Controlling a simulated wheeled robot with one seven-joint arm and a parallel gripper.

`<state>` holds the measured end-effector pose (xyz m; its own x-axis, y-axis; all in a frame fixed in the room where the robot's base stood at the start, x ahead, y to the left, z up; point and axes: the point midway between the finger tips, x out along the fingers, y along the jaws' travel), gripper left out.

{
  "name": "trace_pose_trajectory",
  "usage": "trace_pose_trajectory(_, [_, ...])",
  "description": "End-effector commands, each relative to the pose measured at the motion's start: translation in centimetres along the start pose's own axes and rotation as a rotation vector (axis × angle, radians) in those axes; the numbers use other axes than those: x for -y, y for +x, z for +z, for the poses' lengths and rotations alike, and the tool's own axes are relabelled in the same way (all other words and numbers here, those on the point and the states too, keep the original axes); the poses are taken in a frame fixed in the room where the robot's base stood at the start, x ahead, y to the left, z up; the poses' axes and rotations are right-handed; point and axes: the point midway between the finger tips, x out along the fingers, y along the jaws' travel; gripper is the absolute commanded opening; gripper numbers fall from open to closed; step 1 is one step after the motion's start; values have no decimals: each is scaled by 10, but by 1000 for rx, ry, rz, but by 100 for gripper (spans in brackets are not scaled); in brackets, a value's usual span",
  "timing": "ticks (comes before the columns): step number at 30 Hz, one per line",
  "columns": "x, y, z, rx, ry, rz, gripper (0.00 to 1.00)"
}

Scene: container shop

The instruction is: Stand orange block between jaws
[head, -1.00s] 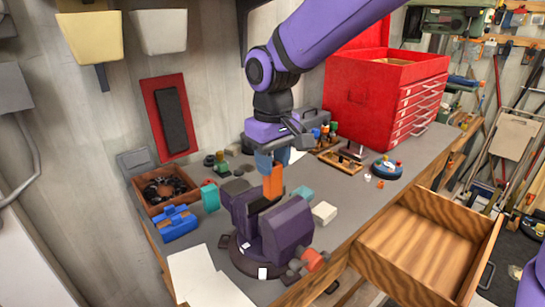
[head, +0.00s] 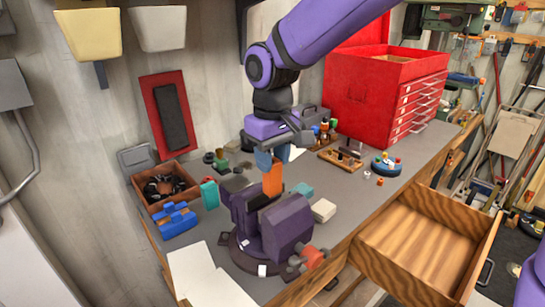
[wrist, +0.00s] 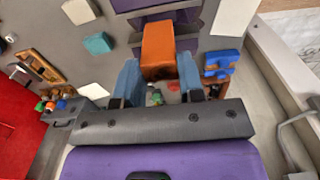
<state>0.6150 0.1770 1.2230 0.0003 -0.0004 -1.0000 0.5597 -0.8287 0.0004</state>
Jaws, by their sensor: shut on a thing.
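The orange block (head: 272,178) is held upright in my gripper (head: 270,160), its lower end at the gap between the jaws of the purple vise (head: 283,226). In the wrist view the orange block (wrist: 158,50) sits between my two blue fingers (wrist: 158,82), which are shut on it. The vise also shows at the top of the wrist view (wrist: 165,27). Whether the block's lower end touches the vise is hidden by the near jaw.
A teal block (head: 303,191) and a cream block (head: 323,210) lie right of the vise. A blue part (head: 175,219) and a wooden box (head: 145,207) are at the left. A red tool chest (head: 370,100) stands behind. A wooden drawer (head: 395,274) hangs open in front.

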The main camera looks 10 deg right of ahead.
Motion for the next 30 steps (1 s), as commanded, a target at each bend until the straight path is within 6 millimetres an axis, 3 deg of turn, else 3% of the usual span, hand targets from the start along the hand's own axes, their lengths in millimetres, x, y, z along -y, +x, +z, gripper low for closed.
trace_pose_trajectory(30, [0,11,0,0,0,0,0])
